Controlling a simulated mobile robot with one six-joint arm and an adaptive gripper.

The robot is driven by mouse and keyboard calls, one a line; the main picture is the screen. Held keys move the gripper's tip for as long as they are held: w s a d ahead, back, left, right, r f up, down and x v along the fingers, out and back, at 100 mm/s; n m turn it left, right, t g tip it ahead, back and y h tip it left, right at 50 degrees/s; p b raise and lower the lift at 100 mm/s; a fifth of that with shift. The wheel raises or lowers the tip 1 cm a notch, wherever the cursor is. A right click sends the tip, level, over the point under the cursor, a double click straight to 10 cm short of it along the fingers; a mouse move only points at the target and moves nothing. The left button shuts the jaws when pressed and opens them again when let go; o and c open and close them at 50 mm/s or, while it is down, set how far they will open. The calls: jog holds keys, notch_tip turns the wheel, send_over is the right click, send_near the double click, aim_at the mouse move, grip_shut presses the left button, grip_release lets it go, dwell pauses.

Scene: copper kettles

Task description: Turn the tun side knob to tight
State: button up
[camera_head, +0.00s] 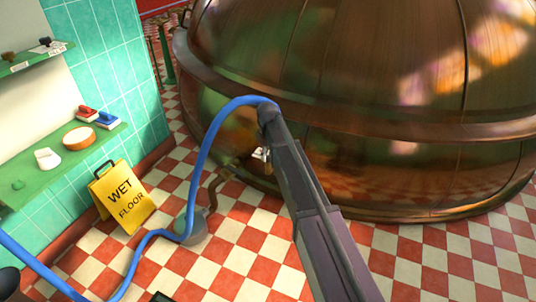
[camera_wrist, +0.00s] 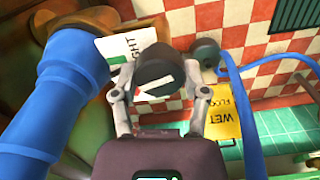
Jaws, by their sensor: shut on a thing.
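The tun (camera_head: 330,70) is a large copper dome on the right of the head view. Its side knob (camera_wrist: 153,66) is dark and round in the wrist view, with a pale stripe and a bit of red on its near face. A white label card (camera_wrist: 122,44) behind it shows the letters "GHT" and a green patch; the rest is covered. My gripper (camera_wrist: 156,88) has one finger on each side of the knob and is shut on it. In the head view my gripper (camera_head: 261,153) is low at the tun's side, and my arm hides the knob.
A yellow wet floor sign (camera_head: 123,197) stands left on the checkered floor. A grey round object (camera_head: 191,226) sits near it. Green shelves (camera_head: 62,165) line the tiled wall.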

aim_at(268, 153)
jog(key=shift+s+m, duration=0.1)
jog(key=shift+m, duration=1.5)
jog(key=o, duration=1.1)
jog(key=shift+o, duration=0.2)
jog(key=n, duration=0.5)
jog(key=shift+n, duration=0.4)
notch_tip(268, 153, up, 14)
jog(key=p, duration=1.4)
jog(key=s+d+r+m+p, duration=0.8)
jog(key=s+d+r+p, duration=0.3)
jog(key=s+d, duration=0.3)
jog(key=shift+d+r, duration=0.2)
jog(key=shift+d, duration=0.5)
